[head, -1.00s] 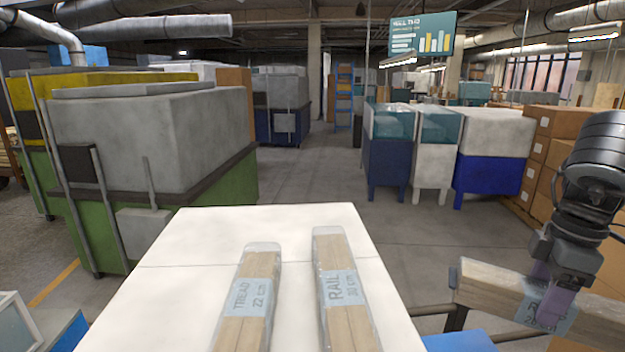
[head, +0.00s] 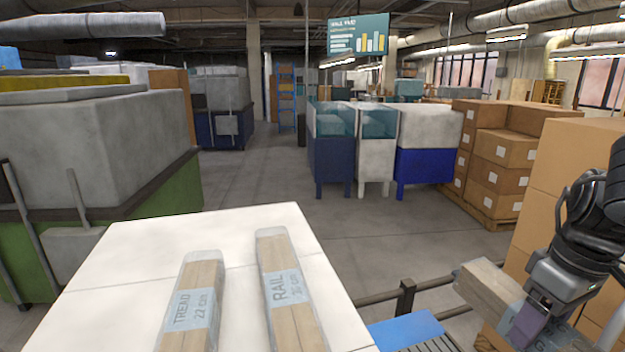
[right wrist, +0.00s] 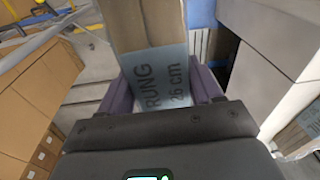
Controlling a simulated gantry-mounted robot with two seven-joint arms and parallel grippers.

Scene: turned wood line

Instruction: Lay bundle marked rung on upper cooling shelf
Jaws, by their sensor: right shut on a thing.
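My right gripper (head: 533,320) is shut on a wooden bundle (head: 488,287) at the lower right of the head view, held up beside the white table. In the right wrist view the bundle's label (right wrist: 163,82) reads RUNG 26 cm, and the purple fingers sit on both sides of it. Two other wrapped bundles lie on the white table: the one marked TREAD 22 cm (head: 190,308) and the one marked RAIL (head: 289,290). My left gripper is out of view. I cannot make out a cooling shelf in these frames.
The white table (head: 120,262) fills the lower middle. A dark rail (head: 405,297) and a blue surface with grey rollers (head: 405,330) lie between it and the held bundle. Stacked cardboard boxes (head: 500,150) stand at the right. The floor (head: 260,180) beyond the table is open.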

